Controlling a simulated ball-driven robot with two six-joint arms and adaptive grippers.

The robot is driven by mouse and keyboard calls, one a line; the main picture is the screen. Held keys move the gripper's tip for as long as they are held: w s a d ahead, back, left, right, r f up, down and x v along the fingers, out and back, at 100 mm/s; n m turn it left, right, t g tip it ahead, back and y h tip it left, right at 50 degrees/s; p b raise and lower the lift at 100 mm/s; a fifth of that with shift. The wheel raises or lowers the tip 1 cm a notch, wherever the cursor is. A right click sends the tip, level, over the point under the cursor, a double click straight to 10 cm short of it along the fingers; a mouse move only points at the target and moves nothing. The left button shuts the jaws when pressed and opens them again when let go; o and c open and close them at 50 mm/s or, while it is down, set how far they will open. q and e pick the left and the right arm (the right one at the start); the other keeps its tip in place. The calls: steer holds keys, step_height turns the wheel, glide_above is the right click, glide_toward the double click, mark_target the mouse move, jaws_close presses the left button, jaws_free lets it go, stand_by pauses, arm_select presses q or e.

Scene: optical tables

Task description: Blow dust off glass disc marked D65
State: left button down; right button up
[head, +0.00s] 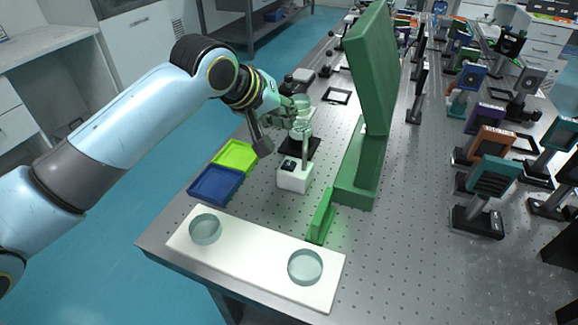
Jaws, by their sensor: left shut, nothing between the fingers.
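Two clear glass discs lie on a white board at the front of the table, one on the left (205,229) and one on the right (305,267). No D65 mark is legible on either, and I cannot make out dust. My left gripper (303,133) is beyond the board, above the area behind a small white block (294,178). It is shut with nothing visible between its fingers, well apart from both discs. I cannot clearly make out a blower. My right gripper is out of view.
A blue tray (216,199) and a lime-green tray (235,167) sit by the table's left edge. A low green bar (320,216) and a tall green panel (369,65) stand right of the white block. Several optical mounts crowd the right side.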

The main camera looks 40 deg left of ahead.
arm_select(q)
steer(key=b, duration=0.6)
glide_above(286, 162)
step_height(286, 162, down, 6)
steer(key=shift+f, duration=0.7)
steer(key=shift+f, duration=0.15)
stand_by(0.4)
steer(key=shift+f+p, duration=0.25)
steer(key=shift+p, duration=0.1)
steer(key=shift+f, duration=0.45)
stand_by(0.6)
steer(key=shift+r+p, duration=0.85)
steer(key=shift+p, duration=0.4)
